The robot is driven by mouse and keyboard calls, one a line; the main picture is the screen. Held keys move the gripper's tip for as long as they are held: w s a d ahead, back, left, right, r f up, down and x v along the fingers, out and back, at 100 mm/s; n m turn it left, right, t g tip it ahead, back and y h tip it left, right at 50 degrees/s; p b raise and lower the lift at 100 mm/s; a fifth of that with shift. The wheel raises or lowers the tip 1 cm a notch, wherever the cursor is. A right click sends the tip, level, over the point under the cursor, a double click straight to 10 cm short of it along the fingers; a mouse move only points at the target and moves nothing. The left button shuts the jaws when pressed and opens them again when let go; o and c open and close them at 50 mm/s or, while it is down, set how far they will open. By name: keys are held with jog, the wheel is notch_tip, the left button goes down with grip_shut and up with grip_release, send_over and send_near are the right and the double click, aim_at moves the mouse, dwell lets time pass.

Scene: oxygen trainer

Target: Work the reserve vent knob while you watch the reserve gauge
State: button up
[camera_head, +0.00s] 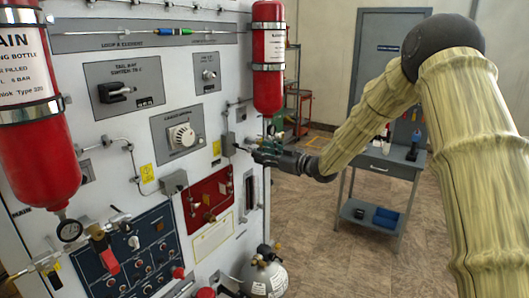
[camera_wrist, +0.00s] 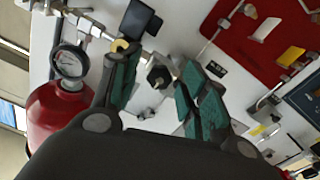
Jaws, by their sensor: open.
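The reserve bottle looks to be the red cylinder (camera_head: 268,62) at the panel's upper right edge; its label is unreadable. In the wrist view a red bottle (camera_wrist: 55,112) carries a round white-faced gauge (camera_wrist: 68,62). The gauge's needle is too small to read surely. My gripper (camera_head: 256,151) is at the panel's right edge, below that cylinder. In the wrist view my gripper (camera_wrist: 162,82) is open, with a small metal fitting with a dark knob (camera_wrist: 157,76) between its fingers. I cannot tell whether the fingers touch it, or read any label naming it the vent knob.
The main bottle (camera_head: 38,140) hangs at the left, with its own gauge (camera_head: 70,230). A grey bottle (camera_head: 265,275) stands below on the right. A desk (camera_head: 385,165) stands behind my arm.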

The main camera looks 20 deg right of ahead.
grip_shut()
jog(key=shift+f+n+b, duration=0.15)
jog(key=shift+n+b, duration=0.15)
jog(key=shift+b, duration=0.3)
jog(key=n+b, duration=0.9)
jog(key=b, duration=0.6)
jog(key=shift+n, duration=0.4)
jog(key=shift+b, duration=0.35)
